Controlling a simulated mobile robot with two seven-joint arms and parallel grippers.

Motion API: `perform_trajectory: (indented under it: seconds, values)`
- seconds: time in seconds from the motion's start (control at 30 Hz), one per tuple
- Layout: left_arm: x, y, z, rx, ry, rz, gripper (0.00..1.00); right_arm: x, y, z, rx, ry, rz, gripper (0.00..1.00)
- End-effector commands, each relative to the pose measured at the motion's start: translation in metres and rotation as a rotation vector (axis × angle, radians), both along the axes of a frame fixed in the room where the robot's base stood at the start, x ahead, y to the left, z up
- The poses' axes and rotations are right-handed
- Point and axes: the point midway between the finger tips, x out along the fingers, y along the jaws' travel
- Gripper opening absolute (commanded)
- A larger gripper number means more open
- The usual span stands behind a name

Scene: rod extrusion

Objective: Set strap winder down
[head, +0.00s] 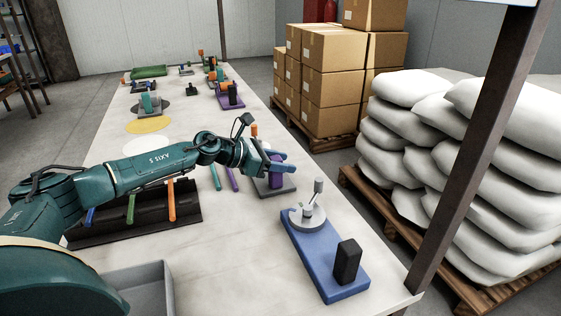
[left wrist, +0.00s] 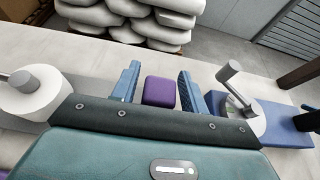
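My left gripper (head: 281,164) reaches over the table from the left. Its blue fingers are spread on either side of an upright purple block (head: 276,180), which stands on a dark grey base (head: 281,193). In the left wrist view the purple block (left wrist: 159,91) sits between the fingers with a gap at each side. A device with a crank, which may be the strap winder, has a blue base (head: 326,264), a pale disc (head: 307,217) and a black block (head: 347,262). It rests flat on the table nearer the front. My right gripper is not in view.
A dark rack (head: 190,214) with coloured handles lies under my left arm. A grey bin (head: 146,287) is at the front left. A dark post (head: 465,190) stands by the table's right edge. The table (head: 235,265) is bare left of the blue base.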

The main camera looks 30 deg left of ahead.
Motion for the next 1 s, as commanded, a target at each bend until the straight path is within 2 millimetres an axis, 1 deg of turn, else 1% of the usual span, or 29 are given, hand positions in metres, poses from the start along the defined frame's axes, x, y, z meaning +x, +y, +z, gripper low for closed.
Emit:
perform_trajectory:
  seconds: [0.03, 0.07, 0.27, 0.37, 0.43, 0.57, 0.67, 0.8, 0.87, 1.0]
  values:
    - [0.0, 0.0, 0.0, 0.0, 0.0, 0.0, 0.48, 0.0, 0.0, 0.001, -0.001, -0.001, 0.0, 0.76]
    - [0.0, 0.0, 0.0, 0.0, 0.0, 0.0, 0.51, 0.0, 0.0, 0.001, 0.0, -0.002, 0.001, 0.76]
    - [0.0, 0.0, 0.0, 0.0, 0.0, 0.0, 0.51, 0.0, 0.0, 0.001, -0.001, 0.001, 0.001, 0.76]
    - [0.0, 0.0, 0.005, 0.0, 0.0, 0.0, 0.51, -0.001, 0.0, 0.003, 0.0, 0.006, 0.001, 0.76]
    - [-0.004, 0.005, 0.005, 0.001, 0.001, 0.002, 0.51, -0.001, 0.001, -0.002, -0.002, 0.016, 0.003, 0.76]
    - [-0.021, 0.019, 0.013, 0.003, 0.001, 0.001, 0.51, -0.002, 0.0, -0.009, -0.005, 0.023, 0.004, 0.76]
    - [-0.037, 0.033, 0.02, 0.004, 0.002, 0.004, 0.51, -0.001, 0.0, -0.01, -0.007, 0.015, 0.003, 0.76]
    - [-0.058, 0.051, 0.031, 0.003, 0.003, 0.003, 0.51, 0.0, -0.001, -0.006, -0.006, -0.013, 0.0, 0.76]
    - [-0.066, 0.057, 0.036, 0.004, 0.002, 0.001, 0.51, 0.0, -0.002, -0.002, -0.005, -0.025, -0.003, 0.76]
    - [-0.078, 0.067, 0.044, 0.001, 0.002, 0.0, 0.51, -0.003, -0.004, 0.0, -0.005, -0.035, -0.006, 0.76]
